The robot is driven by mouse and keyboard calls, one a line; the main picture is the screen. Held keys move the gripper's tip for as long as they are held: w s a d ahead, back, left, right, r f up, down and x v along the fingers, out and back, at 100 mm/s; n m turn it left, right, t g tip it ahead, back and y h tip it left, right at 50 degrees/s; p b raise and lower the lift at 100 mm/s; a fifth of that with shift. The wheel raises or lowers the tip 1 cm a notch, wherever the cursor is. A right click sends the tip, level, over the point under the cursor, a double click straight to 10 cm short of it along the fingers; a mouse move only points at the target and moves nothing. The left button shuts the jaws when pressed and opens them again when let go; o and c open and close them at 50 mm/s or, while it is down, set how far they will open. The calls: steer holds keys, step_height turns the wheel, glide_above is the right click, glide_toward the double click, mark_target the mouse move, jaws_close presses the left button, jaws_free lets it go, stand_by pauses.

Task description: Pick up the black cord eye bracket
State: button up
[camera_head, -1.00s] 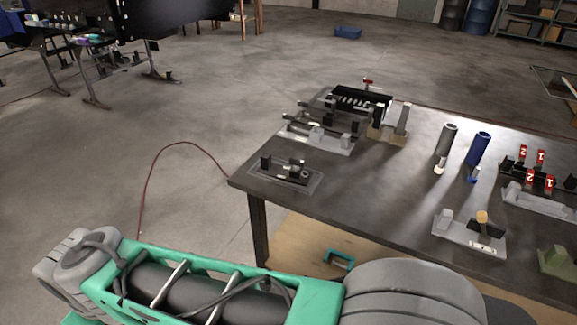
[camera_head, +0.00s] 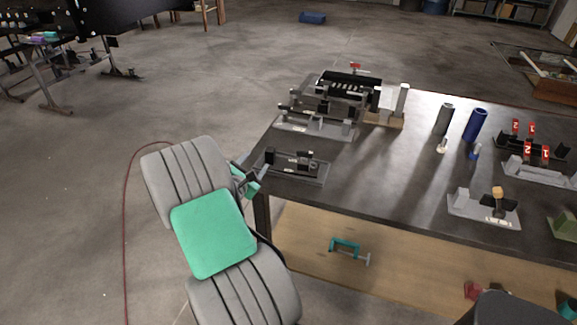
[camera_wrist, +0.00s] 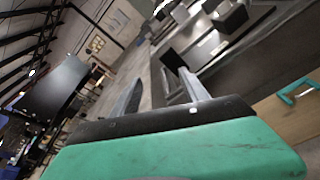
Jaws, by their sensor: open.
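A shallow grey tray (camera_head: 313,177) lies at the near left corner of the dark table. It holds small black parts (camera_head: 296,161), upright pieces and a low bar. I cannot tell for sure which of them is the cord eye bracket. My gripper (camera_head: 246,180) is just left of this tray, beside the table corner, partly hidden by my arm. In the wrist view my gripper (camera_wrist: 160,92) is open, with nothing between its fingers. The right finger is close to the table edge and tray, and a black block (camera_wrist: 232,17) shows beyond it.
Behind the tray stand a grey fixture (camera_head: 318,127) and a black rack (camera_head: 350,83). A grey cylinder (camera_head: 444,119) and a blue cylinder (camera_head: 475,123) stand farther right. A teal clamp (camera_head: 345,247) lies on the wooden lower shelf (camera_head: 420,268). Floor left of the table is open.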

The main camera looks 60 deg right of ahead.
mark_target(268, 157)
steer(key=s+d+n, duration=0.1)
steer(key=d+f+n+h, duration=0.1)
steer(key=n, duration=0.1)
steer(key=shift+s+d+f+n+t, duration=0.1)
steer(key=shift+s+d+n+t, duration=0.05)
steer(key=shift+s+n+t, duration=0.2)
steer(key=shift+s+d+f+n+t+h, duration=0.1)
steer(key=shift+d+n+t+h, duration=0.1)
steer(key=shift+n, duration=0.3)
steer(key=shift+s+d+n+t+h, duration=0.1)
steer(key=shift+n+h, duration=0.1)
steer(key=shift+n, duration=0.25)
steer(key=shift+d+n, duration=0.25)
steer(key=shift+n, duration=0.25)
steer(key=p+x, duration=0.1)
steer(key=x, duration=0.6)
steer(key=shift+s+d+r, duration=0.1)
steer(key=shift+d+r, duration=0.1)
steer(key=shift+c, duration=0.4)
jaws_close()
steer(key=shift+r, duration=0.1)
